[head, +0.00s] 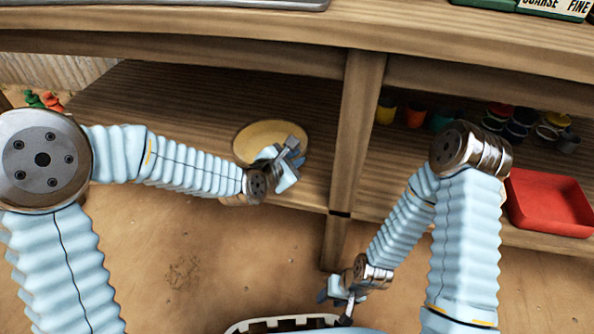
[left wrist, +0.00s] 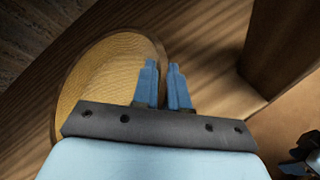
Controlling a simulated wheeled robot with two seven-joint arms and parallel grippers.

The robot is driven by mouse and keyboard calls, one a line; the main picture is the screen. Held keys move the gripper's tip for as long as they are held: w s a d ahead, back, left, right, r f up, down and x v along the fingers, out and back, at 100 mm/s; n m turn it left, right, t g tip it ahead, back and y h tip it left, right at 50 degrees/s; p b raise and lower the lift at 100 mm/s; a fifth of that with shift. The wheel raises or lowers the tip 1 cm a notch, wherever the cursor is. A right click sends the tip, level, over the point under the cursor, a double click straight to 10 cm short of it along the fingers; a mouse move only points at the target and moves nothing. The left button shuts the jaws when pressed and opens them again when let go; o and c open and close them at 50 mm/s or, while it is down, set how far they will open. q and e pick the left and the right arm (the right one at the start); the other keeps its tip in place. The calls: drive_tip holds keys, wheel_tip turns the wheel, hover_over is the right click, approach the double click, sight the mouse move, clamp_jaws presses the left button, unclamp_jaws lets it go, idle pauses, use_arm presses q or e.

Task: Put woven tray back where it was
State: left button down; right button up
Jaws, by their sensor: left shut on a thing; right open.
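The woven tray (head: 256,132) is round and tan with a darker rim. It is at the left bay of the lower wooden shelf, close above or on its boards; I cannot tell which. My left gripper (head: 292,160) is shut on the tray's near right rim. In the left wrist view the tray (left wrist: 100,75) lies to the left, and the fingers of my left gripper (left wrist: 163,85) are at its right edge. My right gripper (head: 338,299) is open and empty, low in front of the shelf, near my base.
A wooden post (head: 352,130) divides the shelf just right of the tray. The right bay holds a red tray (head: 548,203) and several small colored cups (head: 520,125). Small red and green items (head: 45,100) are at the far left. Bare shelf (head: 150,100) lies left of the woven tray.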

use_arm(q)
drive_tip(key=shift+w+d+f, duration=0.35)
drive_tip(key=shift+f, duration=0.2)
wheel_tip(320, 180, down, 3)
drive_tip(key=shift+f+b, duration=0.2)
drive_tip(key=shift+b, duration=0.3)
drive_tip(key=c, duration=1.1)
unclamp_jaws()
drive_tip(key=shift+c, duration=0.2)
drive_tip(key=shift+r, duration=0.2)
drive_tip(key=p+v, duration=0.1)
drive_tip(key=v, duration=1)
drive_tip(key=shift+s+a, duration=0.25)
drive_tip(key=shift+s, duration=0.05)
